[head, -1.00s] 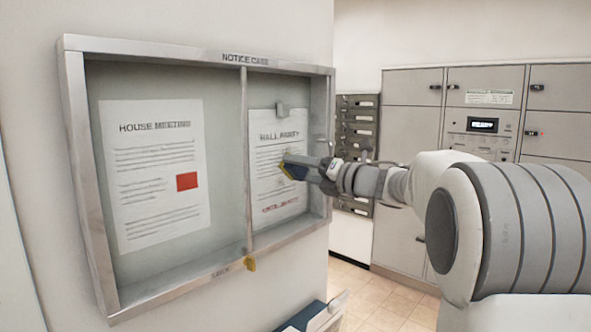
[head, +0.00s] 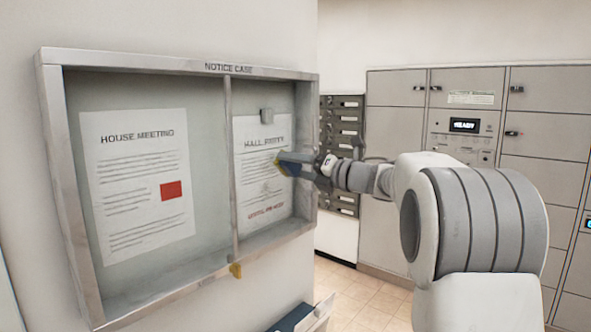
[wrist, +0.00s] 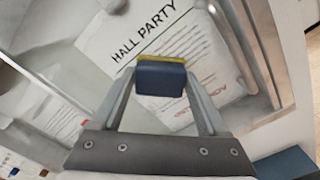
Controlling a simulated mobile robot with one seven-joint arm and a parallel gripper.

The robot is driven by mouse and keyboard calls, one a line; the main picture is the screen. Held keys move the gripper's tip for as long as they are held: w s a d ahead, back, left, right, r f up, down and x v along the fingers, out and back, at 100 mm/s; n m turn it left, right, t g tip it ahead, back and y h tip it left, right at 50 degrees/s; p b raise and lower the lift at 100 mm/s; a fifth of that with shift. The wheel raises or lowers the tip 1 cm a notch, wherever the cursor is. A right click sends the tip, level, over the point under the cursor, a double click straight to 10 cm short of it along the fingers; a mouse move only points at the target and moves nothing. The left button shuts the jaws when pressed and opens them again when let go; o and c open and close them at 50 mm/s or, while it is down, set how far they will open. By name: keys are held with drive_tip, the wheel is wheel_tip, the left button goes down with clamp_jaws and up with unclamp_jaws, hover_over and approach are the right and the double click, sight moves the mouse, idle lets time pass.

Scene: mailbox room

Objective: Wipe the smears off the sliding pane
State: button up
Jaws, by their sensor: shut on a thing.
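My gripper (head: 305,170) is shut on a dark blue wiping pad (head: 286,165) with a yellow face. The pad also shows between the fingers in the wrist view (wrist: 160,80). It is in front of the right half of the notice case (head: 140,288), over the middle of the HALL PARTY sheet (head: 252,195). The sheet lies behind the sliding pane (head: 250,93). I cannot tell whether the pad touches the pane. The lettering looks slightly blurred in the head view, but I cannot make out distinct smears. Part of the sheet is hidden by the pad and gripper.
A HOUSE MEETING sheet (head: 138,185) hangs in the left half, beyond an upright divider (head: 232,165). Grey lockers (head: 545,155) and a dark mailbox stack (head: 342,125) stand behind on the right.

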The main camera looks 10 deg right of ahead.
sight(260, 170)
drive_tip(key=shift+s+a+f+b, duration=0.15)
drive_tip(key=shift+s+a+b, duration=0.45)
drive_tip(key=shift+a+b, duration=0.25)
drive_tip(key=shift+s+a+b, duration=0.4)
drive_tip(key=shift+s+a, duration=0.1)
drive_tip(key=shift+a, duration=0.3)
drive_tip(key=shift+s+a+b, duration=1)
drive_tip(key=shift+a+b, duration=0.05)
drive_tip(key=shift+a, duration=0.25)
drive_tip(key=shift+s+a, duration=0.15)
drive_tip(key=shift+a, duration=0.05)
drive_tip(key=shift+d, duration=0.15)
drive_tip(key=shift+s+d, duration=0.2)
drive_tip(key=shift+s, duration=0.1)
drive_tip(key=shift+b+v, duration=0.95)
drive_tip(key=shift+v, duration=1.65)
